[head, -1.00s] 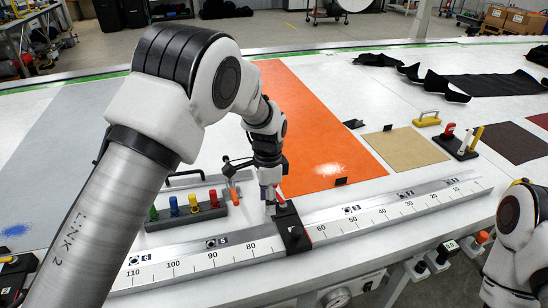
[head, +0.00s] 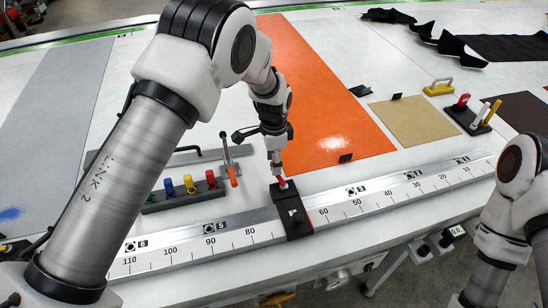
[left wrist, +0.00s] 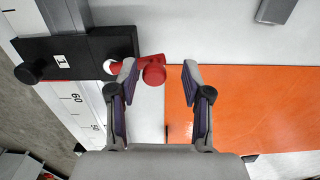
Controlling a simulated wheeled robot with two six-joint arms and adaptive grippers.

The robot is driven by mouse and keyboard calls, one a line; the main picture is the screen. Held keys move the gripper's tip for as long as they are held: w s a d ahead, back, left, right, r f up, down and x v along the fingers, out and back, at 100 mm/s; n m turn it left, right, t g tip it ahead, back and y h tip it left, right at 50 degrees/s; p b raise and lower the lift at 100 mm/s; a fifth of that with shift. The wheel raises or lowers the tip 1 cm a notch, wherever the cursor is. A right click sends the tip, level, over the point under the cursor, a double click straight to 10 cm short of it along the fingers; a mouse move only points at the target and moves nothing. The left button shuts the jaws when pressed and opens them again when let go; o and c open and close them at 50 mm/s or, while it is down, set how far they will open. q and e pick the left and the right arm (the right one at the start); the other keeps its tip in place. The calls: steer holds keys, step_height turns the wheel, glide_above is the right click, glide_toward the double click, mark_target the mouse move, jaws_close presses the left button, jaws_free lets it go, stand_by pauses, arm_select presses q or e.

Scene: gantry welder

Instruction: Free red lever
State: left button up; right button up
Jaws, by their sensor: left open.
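The red lever (left wrist: 152,70) is on a black block marked 1 (left wrist: 75,55) that sits across the metal ruler rail. In the head view it shows as a small red tip (head: 282,183) at the back end of the black block (head: 292,215). My left gripper (head: 278,172) points down over it. In the left wrist view my left gripper (left wrist: 160,80) is open, with the red knob between its fingers, closer to the left finger. Part of the lever is hidden behind that finger. My right arm shows at the right edge; its gripper is out of frame.
A black strip with green, blue, yellow and red knobs (head: 180,199) lies left of the block, near an orange-handled clamp (head: 230,165). An orange sheet (head: 325,110) lies behind. A stand with red, white and yellow handles (head: 472,118) is at the right.

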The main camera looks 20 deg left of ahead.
arm_select(q)
steer(key=shift+s+d+r, duration=0.1)
steer(key=shift+s+r, duration=0.05)
steer(key=shift+c, duration=0.3)
steer(key=shift+s+r, duration=0.15)
steer(key=shift+s, duration=0.05)
steer(key=c, duration=0.6)
jaws_close()
